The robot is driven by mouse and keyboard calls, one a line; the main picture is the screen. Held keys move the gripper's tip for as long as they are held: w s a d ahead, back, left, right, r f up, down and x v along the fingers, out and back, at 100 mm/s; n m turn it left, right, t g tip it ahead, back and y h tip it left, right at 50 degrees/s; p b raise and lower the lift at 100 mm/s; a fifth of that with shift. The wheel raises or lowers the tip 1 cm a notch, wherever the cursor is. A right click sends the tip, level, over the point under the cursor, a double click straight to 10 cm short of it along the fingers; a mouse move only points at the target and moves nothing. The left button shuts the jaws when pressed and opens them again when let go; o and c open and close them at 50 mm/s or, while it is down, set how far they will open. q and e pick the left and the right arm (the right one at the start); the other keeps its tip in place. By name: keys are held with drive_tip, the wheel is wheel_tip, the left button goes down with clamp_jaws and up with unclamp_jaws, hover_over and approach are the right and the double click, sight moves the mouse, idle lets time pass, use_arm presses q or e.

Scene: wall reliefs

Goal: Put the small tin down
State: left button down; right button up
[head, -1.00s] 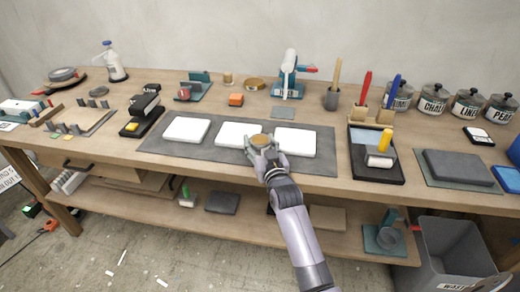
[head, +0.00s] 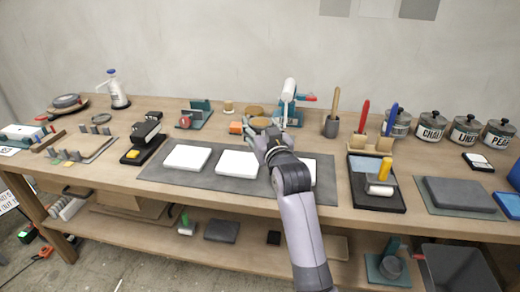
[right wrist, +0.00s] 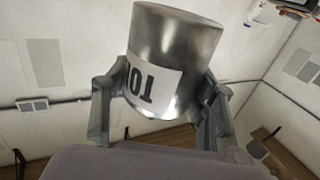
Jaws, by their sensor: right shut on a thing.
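The small tin (right wrist: 172,58) is a shiny metal cylinder with a white label, its lettering partly visible, in the right wrist view. My right gripper (right wrist: 158,100) is shut on it, one finger on each side. My left gripper is not in view.
A teal press (head: 288,105) stands behind to the right. White slabs (head: 237,163) lie on the mat. A brush cup (head: 330,126) and labelled jars (head: 432,124) are further right.

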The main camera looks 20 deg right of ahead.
sight(260, 122)
wheel_tip(260, 122, up, 4)
drive_tip(key=shift+r, duration=0.15)
drive_tip(key=s+a+f, duration=0.2)
drive_tip(key=s+f, duration=0.4)
drive_tip(key=s, duration=0.4)
drive_tip(key=s+a+f+y, duration=0.1)
drive_tip(key=s+a+f, duration=0.2)
drive_tip(key=s+f, duration=0.3)
drive_tip(key=s+a+f+n, duration=0.1)
drive_tip(key=s+f, duration=0.5)
drive_tip(key=s, duration=0.8)
drive_tip(key=shift+a+y, duration=0.4)
drive_tip(key=shift+a, duration=0.25)
